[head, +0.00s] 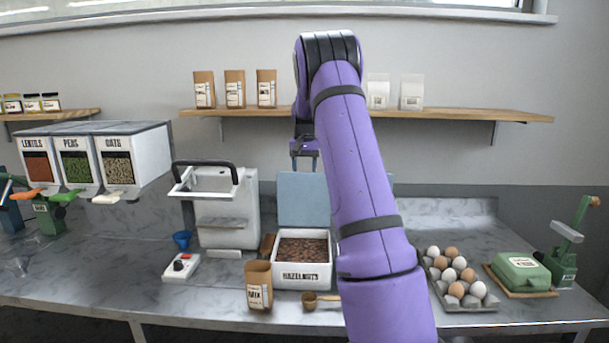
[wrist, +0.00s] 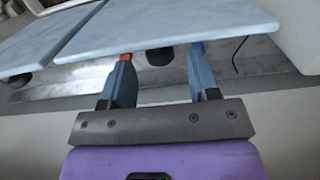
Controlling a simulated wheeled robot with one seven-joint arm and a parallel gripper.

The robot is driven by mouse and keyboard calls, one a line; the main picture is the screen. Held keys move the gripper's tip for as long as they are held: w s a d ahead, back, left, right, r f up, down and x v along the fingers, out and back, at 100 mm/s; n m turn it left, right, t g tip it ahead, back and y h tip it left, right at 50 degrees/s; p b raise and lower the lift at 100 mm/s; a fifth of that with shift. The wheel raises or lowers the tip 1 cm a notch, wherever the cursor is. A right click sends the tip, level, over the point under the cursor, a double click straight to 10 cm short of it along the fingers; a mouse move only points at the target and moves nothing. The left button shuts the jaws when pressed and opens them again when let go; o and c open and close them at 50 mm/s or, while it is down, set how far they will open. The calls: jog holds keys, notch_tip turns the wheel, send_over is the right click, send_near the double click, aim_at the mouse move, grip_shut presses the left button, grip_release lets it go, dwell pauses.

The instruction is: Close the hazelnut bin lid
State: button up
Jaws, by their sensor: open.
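The hazelnut bin (head: 302,282) is a white box labelled HAZELNUTS, filled with brown nuts, on the counter. Its light blue lid (head: 304,202) stands open, upright at the bin's back edge. My gripper (head: 304,166) is open and empty, pointing down just above the lid's top edge in the head view. In the wrist view my gripper (wrist: 160,56) has its two fingers spread, with their tips close to the edge of a light blue panel (wrist: 165,27). I cannot tell whether they touch it. A second panel (wrist: 45,40) lies beside it.
My arm hides the counter right of the bin; a bit of another blue panel (head: 390,184) shows there. A kraft bag (head: 258,287) and a scoop (head: 318,300) stand in front. A white machine (head: 226,215) is left, an egg tray (head: 463,302) right. A shelf (head: 450,114) runs behind.

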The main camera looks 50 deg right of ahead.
jog(key=shift+f, duration=1.25)
jog(key=shift+c, duration=0.5)
